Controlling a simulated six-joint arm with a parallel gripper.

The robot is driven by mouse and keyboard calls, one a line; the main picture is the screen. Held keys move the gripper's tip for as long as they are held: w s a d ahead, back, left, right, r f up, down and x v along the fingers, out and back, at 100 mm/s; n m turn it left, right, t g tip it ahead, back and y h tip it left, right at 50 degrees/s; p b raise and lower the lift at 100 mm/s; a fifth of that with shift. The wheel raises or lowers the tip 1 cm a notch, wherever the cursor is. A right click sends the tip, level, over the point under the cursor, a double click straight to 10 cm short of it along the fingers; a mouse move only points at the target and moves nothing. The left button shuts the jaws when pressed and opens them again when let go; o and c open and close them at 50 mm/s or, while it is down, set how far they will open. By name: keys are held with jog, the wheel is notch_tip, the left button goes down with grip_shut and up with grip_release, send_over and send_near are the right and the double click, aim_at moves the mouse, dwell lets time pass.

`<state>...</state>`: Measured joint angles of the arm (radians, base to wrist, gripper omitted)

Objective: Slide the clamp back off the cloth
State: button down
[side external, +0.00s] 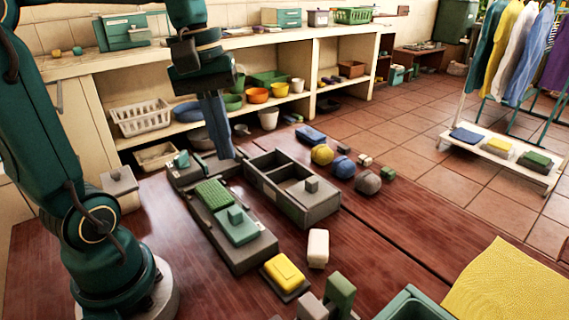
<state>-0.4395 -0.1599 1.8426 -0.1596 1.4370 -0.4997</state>
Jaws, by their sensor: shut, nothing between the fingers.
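My gripper (226,154) points down, shut and empty, near the far end of a long grey board (250,257). On the board lies a green textured pad (212,193), which looks like the cloth. A teal plate with a raised block (237,226), which may be the clamp, sits at the pad's near end. I cannot tell whether the plate overlaps the pad. My gripper is beyond the pad, apart from the teal plate. A small teal piece (182,159) stands on a grey base left of my gripper.
A grey divided box (310,211) stands close right of the board. A yellow block (284,271), a white block (318,248) and several balls, including a yellow one (322,154), lie nearby. A yellow towel (510,285) covers the right front. Shelves line the back.

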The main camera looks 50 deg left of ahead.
jog(key=a+f+n+g+h, duration=0.1)
jog(key=a+f+n+h, duration=0.2)
jog(key=a+n, duration=0.4)
jog(key=a+f, duration=0.1)
jog(key=a, duration=0.4)
jog(key=shift+w+a, duration=0.15)
jog(key=shift+w, duration=0.15)
jog(key=shift+f, duration=0.15)
send_near(224, 209)
jog(key=x, duration=0.2)
jog(key=a+x, duration=0.1)
jog(key=x, duration=0.2)
jog(key=shift+f, duration=0.15)
jog(key=d, duration=0.3)
jog(key=shift+f, duration=0.1)
jog(key=shift+d, duration=0.4)
